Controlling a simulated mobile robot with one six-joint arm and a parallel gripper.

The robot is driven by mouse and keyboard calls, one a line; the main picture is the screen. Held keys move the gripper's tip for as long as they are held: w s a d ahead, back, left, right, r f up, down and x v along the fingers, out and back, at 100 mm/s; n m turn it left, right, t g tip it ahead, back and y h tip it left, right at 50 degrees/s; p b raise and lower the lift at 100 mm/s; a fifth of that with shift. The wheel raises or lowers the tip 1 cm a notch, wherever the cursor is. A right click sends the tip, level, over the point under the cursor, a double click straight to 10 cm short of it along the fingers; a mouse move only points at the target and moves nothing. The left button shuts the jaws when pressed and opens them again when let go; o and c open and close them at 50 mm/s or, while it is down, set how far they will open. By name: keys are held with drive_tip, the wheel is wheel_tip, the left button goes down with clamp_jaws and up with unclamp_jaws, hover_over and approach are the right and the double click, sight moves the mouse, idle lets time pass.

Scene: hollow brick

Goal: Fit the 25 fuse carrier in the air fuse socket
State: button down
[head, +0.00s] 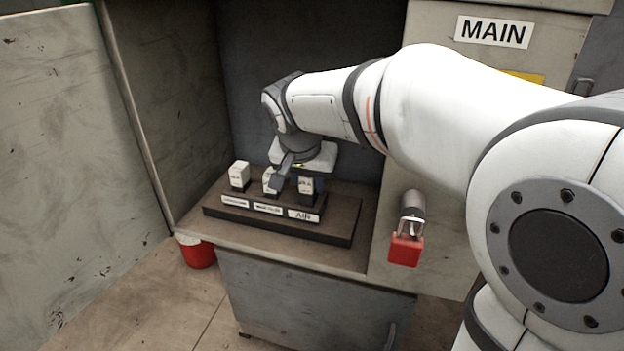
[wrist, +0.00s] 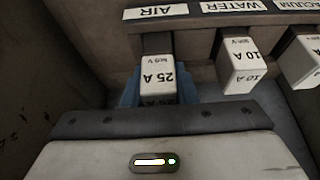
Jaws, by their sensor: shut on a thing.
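The 25 A fuse carrier (wrist: 158,80) is a white block with a dark lower part, lined up with the AIR label (wrist: 156,12) in the wrist view. My gripper (wrist: 158,95) is shut on it, with blue finger pads at both sides. In the head view the carrier (head: 305,185) stands roughly upright at the right end of the dark fuse base (head: 340,232), behind the AIR label, with my gripper (head: 300,178) over it. The air socket is hidden under the carrier. I cannot tell how deep the carrier sits.
A white 10 A carrier (wrist: 240,65) stands at WATER, and another (wrist: 302,62) at VACUUM, close beside my gripper. The cabinet's side wall (head: 165,100) is to the left. A red padlock (head: 405,250) hangs at the right. A red bucket (head: 198,252) stands below.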

drive_tip(key=shift+f+b, duration=0.35)
drive_tip(key=shift+f, duration=0.25)
drive_tip(key=c, duration=1.1)
unclamp_jaws()
drive_tip(key=shift+f, duration=0.1)
drive_tip(key=shift+s, duration=0.1)
drive_tip(key=p+v, duration=0.3)
drive_tip(key=v, duration=0.5)
drive_tip(key=shift+a+p, duration=0.1)
drive_tip(key=shift+p, duration=0.25)
